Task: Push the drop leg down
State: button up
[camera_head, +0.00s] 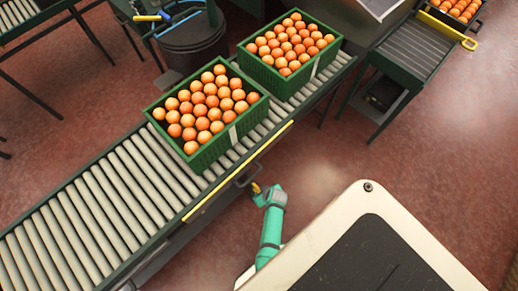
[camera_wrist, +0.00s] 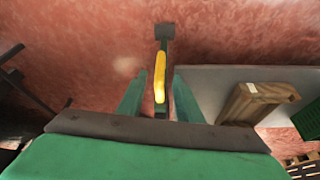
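The drop leg shows in the wrist view as a narrow dark bar with a flat grey foot (camera_wrist: 165,31) at its far end and a yellow grip (camera_wrist: 159,80) along it. The yellow grip also shows as a small spot in the head view (camera_head: 256,187), beside the conveyor's near side. My gripper (camera_wrist: 160,71) is open, with one teal finger on each side of the yellow grip. Gaps show between the grip and both fingers. In the head view my gripper (camera_head: 262,191) is at the conveyor's side, below its yellow edge strip. The leg's near end is hidden by my gripper's body.
Two green crates of oranges, one nearer (camera_head: 172,138) and one farther (camera_head: 337,42), stand on the roller conveyor (camera_head: 90,218). A black handle-like bar (camera_head: 246,176) juts from its side. The wrist view shows a wooden piece (camera_wrist: 240,103) at right.

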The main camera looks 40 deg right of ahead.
aim_at(259, 192)
jog(key=shift+x, duration=3.6)
grip_shut()
